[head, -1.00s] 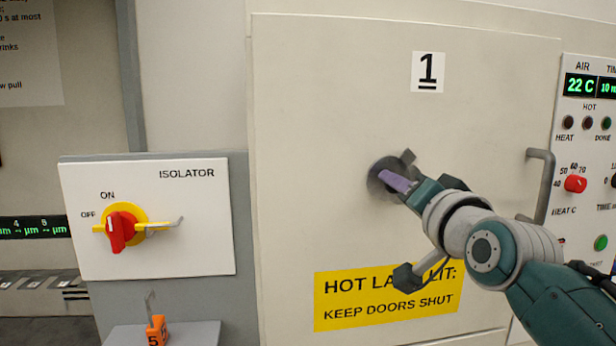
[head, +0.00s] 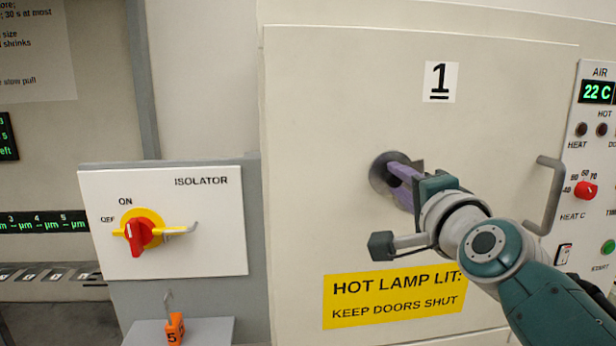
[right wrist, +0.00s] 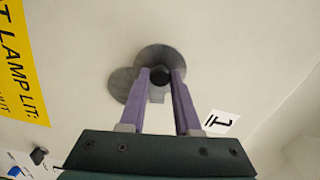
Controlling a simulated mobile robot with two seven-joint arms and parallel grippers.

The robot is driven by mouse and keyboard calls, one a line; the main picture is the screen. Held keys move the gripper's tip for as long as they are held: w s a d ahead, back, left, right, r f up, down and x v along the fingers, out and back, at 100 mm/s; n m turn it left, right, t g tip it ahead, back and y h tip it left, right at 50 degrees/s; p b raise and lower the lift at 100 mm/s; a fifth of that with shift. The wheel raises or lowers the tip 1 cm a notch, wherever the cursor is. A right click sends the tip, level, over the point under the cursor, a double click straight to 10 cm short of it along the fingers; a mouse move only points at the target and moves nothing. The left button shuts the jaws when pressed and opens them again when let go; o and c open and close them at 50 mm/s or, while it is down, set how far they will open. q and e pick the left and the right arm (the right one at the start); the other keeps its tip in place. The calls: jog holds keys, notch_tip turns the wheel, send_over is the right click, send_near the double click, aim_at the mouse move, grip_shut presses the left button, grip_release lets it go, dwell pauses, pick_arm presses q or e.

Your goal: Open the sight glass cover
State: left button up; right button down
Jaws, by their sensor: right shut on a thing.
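The sight glass cover (head: 380,172) is a round grey metal disc on the cream door (head: 330,110) marked 1. My right gripper (right wrist: 160,78), with purple fingers, is shut on a small dark knob (right wrist: 160,75) at the disc. In the right wrist view the grey disc (right wrist: 158,56) lies behind the fingertips, and a second grey round shape (right wrist: 119,82) overlaps it at the left; I cannot tell whether that is a shadow. In the head view the fingers (head: 402,185) hide much of the disc. My left gripper is not in view.
A bar handle (head: 546,195) stands out at the door's right side. A yellow hot lamp sign (head: 395,297) is below. An isolator panel (head: 200,250) with a red switch is at the left, above a shelf with an orange tag (head: 175,328). A control panel (head: 594,135) is at the right.

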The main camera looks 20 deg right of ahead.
dwell(0.4)
jog(key=c, duration=0.6)
grip_release()
jog(key=shift+c, duration=0.2)
jog(key=shift+s, duration=0.1)
jog(key=v, duration=0.9)
jog(key=shift+s+a, duration=0.15)
jog(key=shift+s, duration=0.2)
